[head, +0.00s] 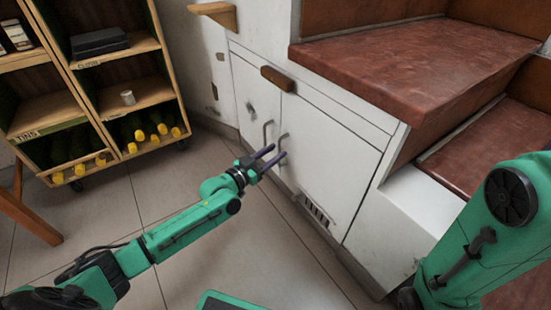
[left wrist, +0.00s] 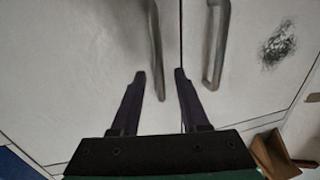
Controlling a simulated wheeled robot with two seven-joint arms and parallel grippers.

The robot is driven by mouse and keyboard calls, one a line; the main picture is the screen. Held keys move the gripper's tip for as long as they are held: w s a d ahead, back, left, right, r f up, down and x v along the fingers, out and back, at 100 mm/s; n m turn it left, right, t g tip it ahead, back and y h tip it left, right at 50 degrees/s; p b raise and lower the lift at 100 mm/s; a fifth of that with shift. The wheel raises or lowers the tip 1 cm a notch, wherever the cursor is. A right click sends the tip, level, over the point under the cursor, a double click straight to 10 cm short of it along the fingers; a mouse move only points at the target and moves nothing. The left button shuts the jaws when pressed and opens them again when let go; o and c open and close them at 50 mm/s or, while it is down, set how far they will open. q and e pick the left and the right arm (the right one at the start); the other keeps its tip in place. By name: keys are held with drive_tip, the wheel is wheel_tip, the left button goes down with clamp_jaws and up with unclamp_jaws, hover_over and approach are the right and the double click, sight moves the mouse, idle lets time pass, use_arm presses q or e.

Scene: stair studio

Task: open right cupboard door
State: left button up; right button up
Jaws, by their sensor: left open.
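The white right cupboard door (head: 325,150) is shut, under the red stair treads. Its grey bar handle (head: 283,143) stands upright near the seam with the left door (head: 252,90), which is also shut. My left gripper (head: 277,156) is open, with its dark fingers pointing at the right door's handle. In the left wrist view, the right door (left wrist: 70,70) fills the left side. Its handle (left wrist: 156,50) comes down between the open fingers (left wrist: 160,88); I cannot tell whether they touch it. The left door's handle (left wrist: 217,45) lies outside the right-hand finger. My right gripper is out of view.
A wooden block (head: 277,78) sticks out above the doors. Red stairs (head: 390,60) overhang on the right. A wooden shelf unit (head: 110,95) with yellow-capped bottles stands at the left. The tiled floor (head: 245,250) before the cupboard is largely clear.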

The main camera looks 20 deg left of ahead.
use_arm(q)
drive_tip(key=shift+w+d+r, duration=0.1)
drive_tip(key=shift+w+d, duration=0.1)
drive_tip(key=shift+w, duration=0.2)
drive_tip(key=shift+c, duration=0.3)
clamp_jaws()
idle(0.9)
